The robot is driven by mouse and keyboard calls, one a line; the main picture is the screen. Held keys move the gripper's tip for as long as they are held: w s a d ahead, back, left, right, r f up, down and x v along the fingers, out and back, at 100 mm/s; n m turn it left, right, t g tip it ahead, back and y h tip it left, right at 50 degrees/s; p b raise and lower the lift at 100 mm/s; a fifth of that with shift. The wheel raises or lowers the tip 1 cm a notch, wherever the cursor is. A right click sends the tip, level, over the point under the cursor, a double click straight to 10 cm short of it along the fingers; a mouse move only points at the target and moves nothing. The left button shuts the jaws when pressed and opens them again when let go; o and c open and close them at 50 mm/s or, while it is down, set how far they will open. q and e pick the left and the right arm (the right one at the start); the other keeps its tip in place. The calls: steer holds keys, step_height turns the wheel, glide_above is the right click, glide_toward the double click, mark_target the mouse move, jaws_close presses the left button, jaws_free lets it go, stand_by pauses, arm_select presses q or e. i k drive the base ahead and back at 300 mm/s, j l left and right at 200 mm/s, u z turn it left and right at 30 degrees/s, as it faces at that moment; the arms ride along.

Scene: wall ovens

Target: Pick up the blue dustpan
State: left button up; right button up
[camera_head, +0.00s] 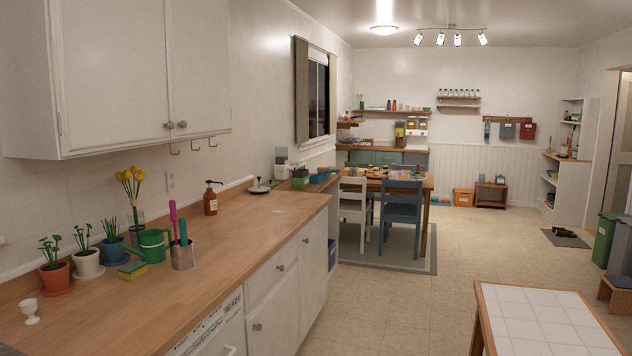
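I cannot pick out the blue dustpan with certainty. A small blue object (322,177) lies on the far end of the long wooden counter, too small to tell what it is. Another blue shape (332,254) shows low beside the far end of the cabinets, partly hidden. Neither of my grippers is in view.
The wooden counter (250,222) runs along the left, with potted plants, a green watering can (150,245) and a soap bottle (210,198). A white-tiled table (545,318) stands front right. A dining table with chairs (400,212) stands beyond. The middle floor (420,300) is clear.

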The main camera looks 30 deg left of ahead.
mark_target(318, 178)
steer(key=i+j+u, duration=0.45)
steer(key=i, duration=0.3)
steer(key=i+j, duration=0.1)
steer(key=i, duration=0.55)
steer(key=i+j, duration=0.1)
steer(key=i, duration=3.75)
steer(key=i+u, duration=0.1)
steer(key=i, duration=0.4)
steer(key=i+l+u, duration=0.15)
steer(key=i, duration=0.35)
steer(key=i+u, duration=0.1)
steer(key=i, duration=0.4)
steer(key=i+l+u, duration=0.15)
steer(key=i, duration=0.35)
